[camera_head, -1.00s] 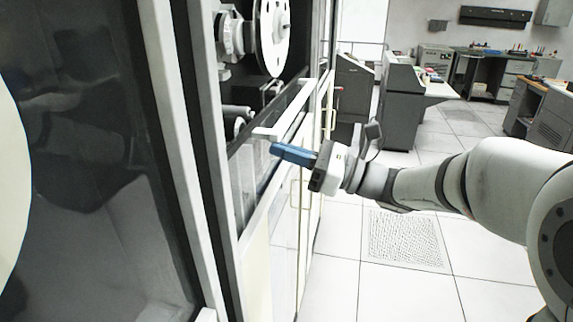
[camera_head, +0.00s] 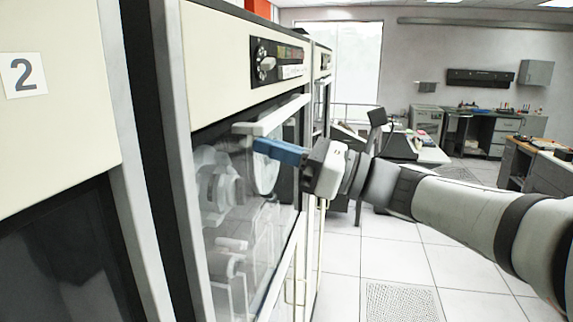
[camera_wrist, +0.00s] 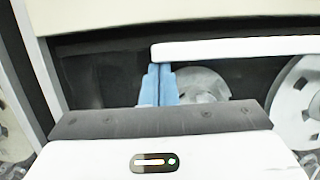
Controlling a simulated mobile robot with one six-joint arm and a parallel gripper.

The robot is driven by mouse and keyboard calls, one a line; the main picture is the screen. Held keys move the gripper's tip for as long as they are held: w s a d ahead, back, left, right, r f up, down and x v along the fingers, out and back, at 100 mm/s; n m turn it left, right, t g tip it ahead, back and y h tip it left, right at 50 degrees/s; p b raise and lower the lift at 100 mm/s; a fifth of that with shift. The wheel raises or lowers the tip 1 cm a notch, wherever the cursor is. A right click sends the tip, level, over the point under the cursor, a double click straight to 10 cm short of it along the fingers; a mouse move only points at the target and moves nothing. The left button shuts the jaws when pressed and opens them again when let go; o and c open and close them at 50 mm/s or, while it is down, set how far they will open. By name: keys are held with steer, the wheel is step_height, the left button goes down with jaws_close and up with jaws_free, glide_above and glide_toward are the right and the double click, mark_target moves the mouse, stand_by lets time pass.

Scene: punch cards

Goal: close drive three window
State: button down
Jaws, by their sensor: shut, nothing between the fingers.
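The drive's sliding glass window (camera_head: 235,250) stands high in its frame, with the reel and hubs showing behind the glass. Its white handle bar (camera_head: 284,113) runs along the window's top edge, close below the cream control panel. A narrow dark strip shows above the bar in the wrist view. My gripper (camera_head: 258,147), with blue fingers, is shut and empty just under the bar's near left end. In the wrist view the fingertips (camera_wrist: 160,68) reach up to the left end of the bar (camera_wrist: 235,48); whether they press on it is hard to tell.
A neighbouring drive with a "2" label (camera_head: 23,75) stands at the near left. The control panel (camera_head: 275,60) with a knob is above the window. Desks and cabinets (camera_head: 475,130) stand far back. The tiled floor to the right is open.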

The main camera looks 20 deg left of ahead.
steer(key=shift+r, duration=0.85)
steer(key=shift+r, duration=0.1)
step_height(320, 180, down, 5)
steer(key=b, duration=0.4)
steer(key=b+v, duration=0.3)
steer(key=v, duration=0.7)
steer(key=s+d+f+n+t+h, duration=0.1)
steer(key=s+f+n+h, duration=0.15)
steer(key=f, duration=0.45)
steer(key=s+d+f+n+h, duration=0.1)
steer(key=d+f+h, duration=0.1)
steer(key=f+h, duration=0.3)
steer(key=s+d+f+n+t+h, duration=0.1)
steer(key=s+f+n+h, duration=0.1)
steer(key=f, duration=0.6)
steer(key=s+d+f+n+t+h, duration=0.1)
steer(key=d+f+n+h, duration=0.4)
steer(key=d+f+n, duration=0.1)
steer(key=s+d+f+n+t+h+b, duration=0.1)
steer(key=s+d+f+n+h, duration=0.1)
steer(key=d+f+n+h, duration=0.4)
steer(key=d+f, duration=0.1)
steer(key=d, duration=0.4)
steer(key=shift+s+f, duration=0.35)
steer(key=shift+f, duration=0.05)
